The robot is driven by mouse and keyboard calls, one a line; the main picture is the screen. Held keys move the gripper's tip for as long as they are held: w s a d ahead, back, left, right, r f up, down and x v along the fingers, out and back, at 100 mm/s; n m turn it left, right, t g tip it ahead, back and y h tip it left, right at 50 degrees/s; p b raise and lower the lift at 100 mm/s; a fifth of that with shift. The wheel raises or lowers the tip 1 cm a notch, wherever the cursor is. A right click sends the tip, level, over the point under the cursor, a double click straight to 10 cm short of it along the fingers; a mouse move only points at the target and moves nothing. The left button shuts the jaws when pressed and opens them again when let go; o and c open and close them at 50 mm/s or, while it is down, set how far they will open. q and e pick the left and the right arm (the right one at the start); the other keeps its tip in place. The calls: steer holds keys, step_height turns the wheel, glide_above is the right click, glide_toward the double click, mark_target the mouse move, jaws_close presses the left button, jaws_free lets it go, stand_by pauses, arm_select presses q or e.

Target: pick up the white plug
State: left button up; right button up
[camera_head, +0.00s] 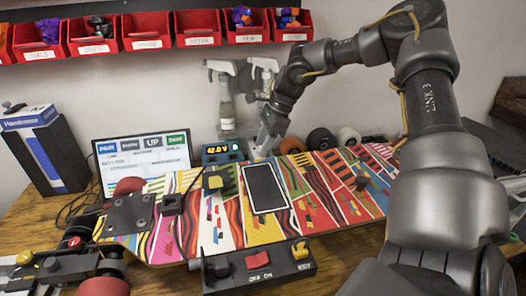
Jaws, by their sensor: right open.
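My right gripper (263,147) reaches down from the upper right to the far edge of the colourful skateboard deck (228,230), just right of a small display box. Its jaws are open, but the fingertips are small and pale here. I cannot clearly make out the white plug. A pale patch at the fingertips may be part of the gripper or the plug; I cannot tell which. No left gripper can be made out.
A display box (222,152) reads 62.0 V. A black switch box (260,268) stands at the deck's near edge. Spray bottles (225,100), loose wheels (320,140) and a screen (143,158) stand behind; red bins (147,30) hang above.

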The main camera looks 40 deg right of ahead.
jaws_close()
steer(key=shift+w+r, duration=0.1)
steer(key=shift+r, duration=0.4)
step_height(320, 180, up, 3)
steer(key=shift+f, duration=0.2)
arm_select(q)
steer(key=shift+r, duration=0.35)
arm_select(e)
steer(key=s+a+r, duration=0.6)
steer(key=s+r, duration=0.3)
steer(key=s, duration=0.3)
steer(key=shift+s+a+r, duration=0.2)
steer(key=shift+a, duration=0.2)
arm_select(q)
steer(key=shift+a, duration=0.1)
